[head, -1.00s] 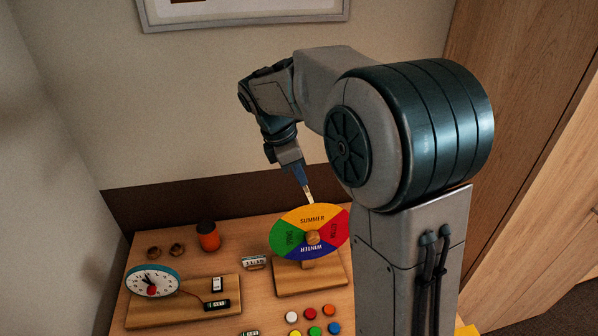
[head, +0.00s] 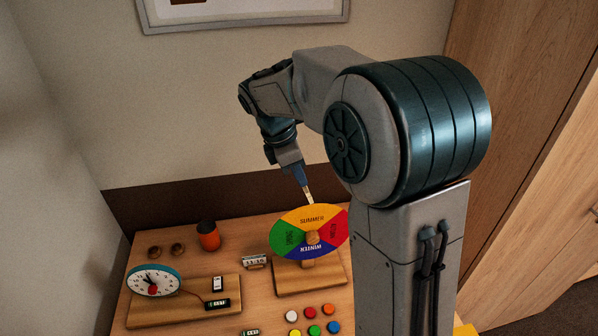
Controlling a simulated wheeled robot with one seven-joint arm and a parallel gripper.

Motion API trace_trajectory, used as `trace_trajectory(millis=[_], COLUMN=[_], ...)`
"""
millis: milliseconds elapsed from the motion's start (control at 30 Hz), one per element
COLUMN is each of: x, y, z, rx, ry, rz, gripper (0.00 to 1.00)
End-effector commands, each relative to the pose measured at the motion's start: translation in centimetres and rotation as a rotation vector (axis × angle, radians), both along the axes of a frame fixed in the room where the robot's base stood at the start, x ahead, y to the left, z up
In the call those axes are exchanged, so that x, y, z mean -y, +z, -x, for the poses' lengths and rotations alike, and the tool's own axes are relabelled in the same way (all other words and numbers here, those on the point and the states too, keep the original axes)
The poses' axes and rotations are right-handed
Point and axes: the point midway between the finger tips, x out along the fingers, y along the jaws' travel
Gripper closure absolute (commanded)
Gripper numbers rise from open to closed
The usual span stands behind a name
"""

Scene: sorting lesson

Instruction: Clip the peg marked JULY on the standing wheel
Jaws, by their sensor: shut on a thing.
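The standing wheel (head: 287,222) is a tilted disc in coloured quarters on a wooden base. Its yellow top quarter reads SUMMER, its blue bottom quarter WINTER; green is at the left and red at the right. My gripper (head: 309,199) points down at the wheel's top edge, above SUMMER. It is shut on a small pale peg (head: 310,202), whose lower end is at or just behind the rim. I cannot tell whether it touches the rim. Its marking is too small to read, so I cannot confirm JULY.
Several coloured discs (head: 314,330) lie in front. A wall is close behind the table.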

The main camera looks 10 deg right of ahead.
Motion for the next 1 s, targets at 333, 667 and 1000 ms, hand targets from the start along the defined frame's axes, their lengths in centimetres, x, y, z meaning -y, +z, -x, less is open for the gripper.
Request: trace_trajectory(millis=[333, 667, 1000], x=[0.0, 0.2, 0.5], y=[0.0, -0.7, -1.5], z=[0.0, 0.0, 0.0], rx=[0.000, 0.000, 0.001], ry=[0.000, 0.000, 0.000], rz=[0.000, 0.000, 0.000], gripper=[1.00, 1.00, 1.00])
